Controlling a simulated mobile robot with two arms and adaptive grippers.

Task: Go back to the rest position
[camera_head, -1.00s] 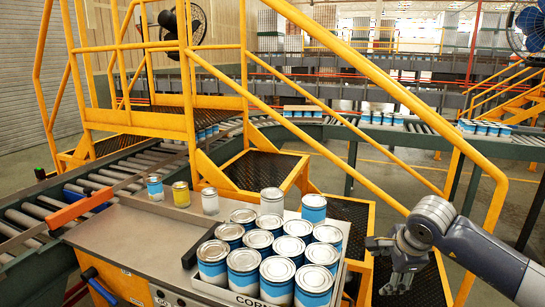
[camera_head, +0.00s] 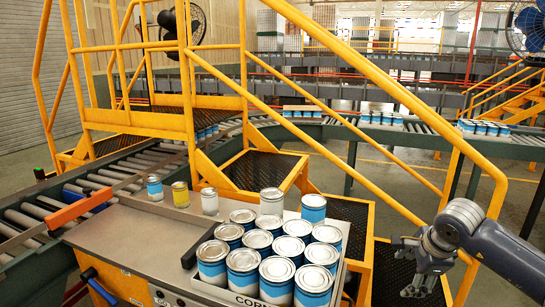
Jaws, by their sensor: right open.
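My right gripper (camera_head: 422,272) is at the right of the head view, pointing down, empty, with its fingers apart. It is to the right of the tray (camera_head: 240,297) of cans and apart from it. The tray holds several blue-and-white cans (camera_head: 244,270) and is marked with lettering on its front edge. My left gripper is not in view.
Three cans stand at the back of the metal table (camera_head: 130,245): a blue-and-white one (camera_head: 155,188), a yellow one (camera_head: 181,195) and a pale one (camera_head: 210,202). A roller conveyor (camera_head: 110,175) runs at the left. Yellow stair rails (camera_head: 330,115) rise behind the table.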

